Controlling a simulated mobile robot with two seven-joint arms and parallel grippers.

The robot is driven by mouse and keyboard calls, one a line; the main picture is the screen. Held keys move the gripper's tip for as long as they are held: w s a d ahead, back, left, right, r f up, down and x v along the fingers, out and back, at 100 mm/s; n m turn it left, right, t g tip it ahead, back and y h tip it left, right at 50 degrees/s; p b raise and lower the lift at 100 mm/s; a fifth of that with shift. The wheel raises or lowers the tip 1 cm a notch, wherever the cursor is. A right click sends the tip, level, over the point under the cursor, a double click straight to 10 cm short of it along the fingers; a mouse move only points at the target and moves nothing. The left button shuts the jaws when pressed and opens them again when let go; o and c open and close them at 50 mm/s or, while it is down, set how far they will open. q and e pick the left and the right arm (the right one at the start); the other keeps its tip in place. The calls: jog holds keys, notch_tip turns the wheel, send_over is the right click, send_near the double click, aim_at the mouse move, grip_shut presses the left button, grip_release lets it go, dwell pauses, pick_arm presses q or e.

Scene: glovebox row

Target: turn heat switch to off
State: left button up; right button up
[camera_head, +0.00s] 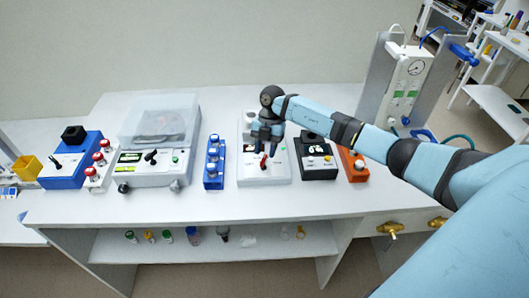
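A white benchtop device (264,176) stands in the middle of the bench, with a dark display and a red lever switch (264,161) on its front. No label reading "heat" can be made out, so I cannot tell for sure that this is the heat switch. My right gripper (265,146) points down over this device, just above the red lever, and hides part of its top. Whether it touches the lever, and whether its fingers are apart, is too small to tell. My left gripper is not in view.
Left of the device stand a blue rack (214,170) and a lidded machine (150,168). A black-and-white device (318,165) and an orange block (353,170) stand close on its right. The white bench (230,205) is clear along its front. Small bottles stand on the shelf below.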

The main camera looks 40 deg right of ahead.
jog(key=shift+x, duration=0.95)
grip_shut()
jog(key=shift+n, duration=0.3)
jog(key=n+g+h+b, duration=0.1)
jog(key=n+b, duration=0.1)
jog(key=n, duration=0.1)
jog(key=shift+w+a+f+b, duration=0.1)
jog(key=shift+w+b, duration=0.05)
jog(key=shift+b, duration=0.2)
jog(key=shift+a+n+g+h+b, duration=0.1)
jog(key=shift+n+g+h+b, duration=0.3)
jog(key=shift+n, duration=0.85)
jog(key=shift+a+n+g+h+b, duration=0.1)
jog(key=shift+n+h+b, duration=0.4)
jog(key=shift+n+b, duration=0.6)
jog(key=shift+n, duration=0.35)
